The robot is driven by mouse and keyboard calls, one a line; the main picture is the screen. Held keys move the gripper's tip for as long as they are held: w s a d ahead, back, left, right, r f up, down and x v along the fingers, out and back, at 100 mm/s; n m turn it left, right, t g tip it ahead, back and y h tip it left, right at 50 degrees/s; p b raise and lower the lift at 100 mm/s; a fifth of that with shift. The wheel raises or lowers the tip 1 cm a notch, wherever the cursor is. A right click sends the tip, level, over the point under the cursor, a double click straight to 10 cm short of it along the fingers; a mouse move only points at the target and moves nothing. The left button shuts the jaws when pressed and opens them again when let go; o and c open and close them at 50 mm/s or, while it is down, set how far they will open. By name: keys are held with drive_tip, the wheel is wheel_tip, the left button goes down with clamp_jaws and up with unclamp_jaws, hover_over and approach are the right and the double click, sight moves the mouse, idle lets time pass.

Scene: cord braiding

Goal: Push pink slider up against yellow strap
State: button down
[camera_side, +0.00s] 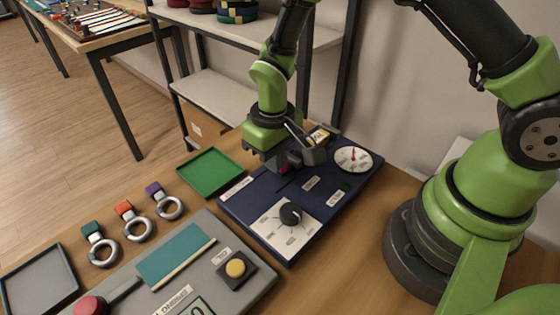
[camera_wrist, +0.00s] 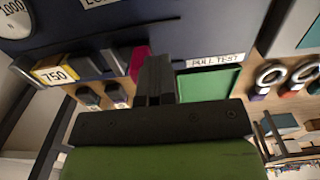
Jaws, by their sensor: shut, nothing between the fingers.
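The pink slider (camera_side: 283,169) is on the dark blue panel (camera_side: 262,209), mostly hidden under my gripper in the side view. In the wrist view the pink slider (camera_wrist: 138,61) shows just left of my fingertips; I cannot tell whether they touch it. My gripper (camera_wrist: 155,80) is shut and empty, low over the panel; it also shows in the side view (camera_side: 291,160). I see no clear yellow strap. A yellow block marked 750 (camera_wrist: 57,74) lies beyond the slider to the left in the wrist view, and a yellow-topped piece (camera_side: 319,138) shows behind my gripper.
A dark slot (camera_wrist: 95,42) runs along the panel. The panel also bears a black knob (camera_side: 290,214) and a white dial (camera_side: 353,159). A green tray (camera_side: 211,173) stands left of it. A grey board (camera_side: 247,290) with a yellow button lies in front.

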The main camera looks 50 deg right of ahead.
drive_tip(key=shift+d, duration=1.35)
drive_tip(key=shift+a, duration=0.1)
drive_tip(key=shift+a, duration=0.55)
drive_tip(key=shift+r, duration=0.15)
wheel_tip(320, 180, up, 11)
